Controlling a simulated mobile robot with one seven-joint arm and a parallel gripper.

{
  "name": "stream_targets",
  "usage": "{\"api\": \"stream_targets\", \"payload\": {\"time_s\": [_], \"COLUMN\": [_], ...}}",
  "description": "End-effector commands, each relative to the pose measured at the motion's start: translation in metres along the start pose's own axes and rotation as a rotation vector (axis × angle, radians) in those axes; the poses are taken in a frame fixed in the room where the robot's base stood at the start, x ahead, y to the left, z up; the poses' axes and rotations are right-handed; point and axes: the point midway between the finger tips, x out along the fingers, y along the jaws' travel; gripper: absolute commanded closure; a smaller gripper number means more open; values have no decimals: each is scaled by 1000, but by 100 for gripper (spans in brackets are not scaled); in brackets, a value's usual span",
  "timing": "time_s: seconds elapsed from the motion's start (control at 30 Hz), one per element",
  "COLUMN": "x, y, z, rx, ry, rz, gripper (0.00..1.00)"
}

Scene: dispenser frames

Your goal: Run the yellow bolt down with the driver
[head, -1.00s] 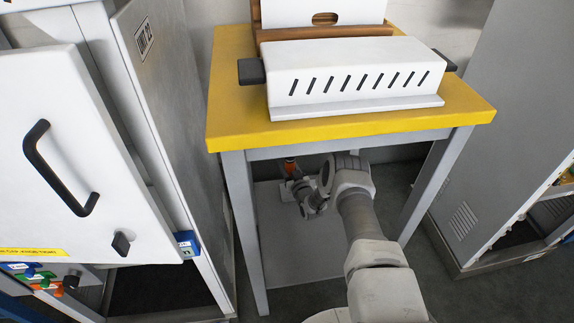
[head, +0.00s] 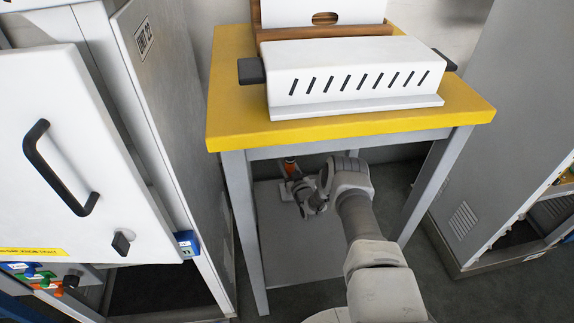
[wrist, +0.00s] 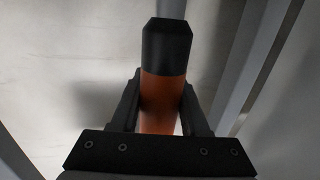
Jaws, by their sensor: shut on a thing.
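The driver (wrist: 162,100), with an orange handle and a black end, sits between the fingers of my gripper (wrist: 160,95) in the wrist view. My gripper is shut on its orange part. In the head view my arm reaches under the yellow-topped table, and the orange of the driver (head: 290,163) shows near my gripper (head: 291,180), low behind the table's front edge. The yellow bolt cannot be made out in either view. The driver's working tip cannot be made out either.
The yellow-topped table (head: 230,128) with grey legs stands over my arm and carries a white slotted box (head: 340,75). A white door with a black handle (head: 60,170) is at the left. A grey cabinet (head: 490,130) stands at the right.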

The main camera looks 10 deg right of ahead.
Motion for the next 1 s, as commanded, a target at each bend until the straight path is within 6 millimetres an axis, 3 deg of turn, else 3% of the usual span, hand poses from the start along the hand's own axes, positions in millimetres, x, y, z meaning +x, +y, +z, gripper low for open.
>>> {"api": "stream_targets", "payload": {"time_s": [1.0], "x": [1], "y": [0], "z": [10], "rx": [0], "ry": [1], "rz": [0], "gripper": [100]}}
